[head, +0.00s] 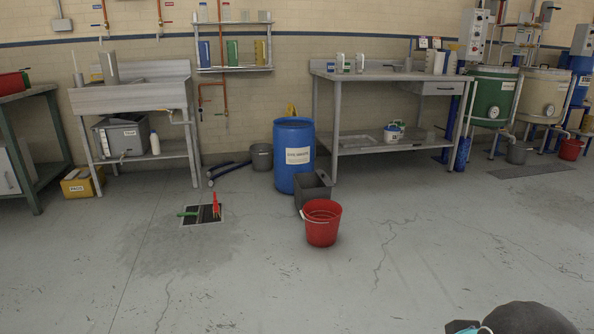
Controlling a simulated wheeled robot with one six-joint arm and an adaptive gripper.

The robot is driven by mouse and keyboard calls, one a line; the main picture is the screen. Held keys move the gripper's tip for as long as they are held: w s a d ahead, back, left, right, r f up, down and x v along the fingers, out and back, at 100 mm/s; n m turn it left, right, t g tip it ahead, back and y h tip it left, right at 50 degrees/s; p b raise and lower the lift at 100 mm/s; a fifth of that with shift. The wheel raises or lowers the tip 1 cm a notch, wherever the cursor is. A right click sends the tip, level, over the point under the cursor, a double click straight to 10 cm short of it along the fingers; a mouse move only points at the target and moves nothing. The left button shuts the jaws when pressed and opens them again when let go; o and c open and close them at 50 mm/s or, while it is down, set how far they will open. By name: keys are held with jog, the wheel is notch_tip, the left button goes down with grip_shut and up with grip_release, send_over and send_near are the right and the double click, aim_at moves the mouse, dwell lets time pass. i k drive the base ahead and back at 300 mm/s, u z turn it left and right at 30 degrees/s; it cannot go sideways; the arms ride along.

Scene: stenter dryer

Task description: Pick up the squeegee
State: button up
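I cannot make out a squeegee for certain. A small green object (187,213), perhaps a tool handle, lies at the left side of the dark floor drain (203,221). A thin red upright object (215,206) stands at the drain's right side. Both are too small to tell their exact shape. My gripper is not recognisable in the head view. Only a dark rounded part with a light blue patch, probably of my arm, shows at the bottom right edge.
A red bucket (321,225) stands on the floor before a grey bin (312,190) and a blue drum (293,150). A metal sink (130,97) and a steel table (385,76) line the wall. Dark rolls (229,171) lie near the wall. The front floor is clear.

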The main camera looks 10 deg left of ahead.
aim_at(199, 213)
jog(key=u, duration=0.2)
jog(key=i, duration=1.9)
jog(key=u, duration=0.75)
jog(key=i, duration=1.9)
jog(key=u, duration=0.7)
jog(key=i, duration=1.4)
jog(key=u, duration=0.25)
